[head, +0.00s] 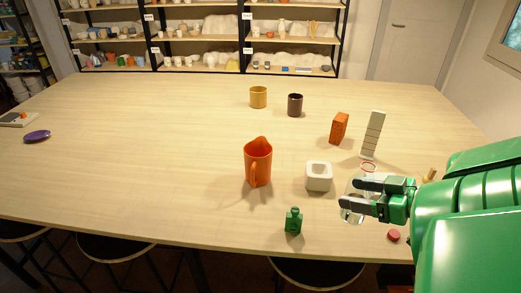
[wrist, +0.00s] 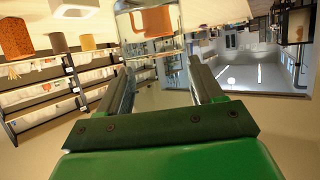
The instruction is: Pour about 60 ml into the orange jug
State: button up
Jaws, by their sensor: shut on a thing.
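The orange jug (head: 258,163) stands upright on the table, its handle toward me and its open top up. My gripper (head: 350,198) is at the right, shut on a clear glass vessel (head: 351,187) with a reddish ring at its top. The glass looks about upright, apart from the jug and to its right. In the wrist view the glass (wrist: 128,32) sits between the two fingers, with an orange shape showing through it. I cannot tell how much liquid the glass holds, and the inside of the jug is hidden.
A white square pot (head: 319,177) stands between jug and glass. A green bottle (head: 293,221) stands in front, a red cap (head: 393,235) near the gripper. An orange block (head: 339,128), a pale tower (head: 372,135), a dark cup (head: 295,105) and a yellow cup (head: 258,97) stand behind. The table's left is mostly clear.

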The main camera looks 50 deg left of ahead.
jog(key=s+a+n+g+h, duration=0.2)
jog(key=s+a+n+g, duration=0.2)
jog(key=a, duration=1)
jog(key=s+a+n+g+h, duration=0.2)
jog(key=s+a, duration=0.3)
jog(key=a, duration=0.9)
jog(key=shift+a+r+n+g+h, duration=0.15)
jog(key=shift+r+n+g+h, duration=0.15)
jog(key=shift+n+g, duration=0.6)
jog(key=shift+f, duration=0.15)
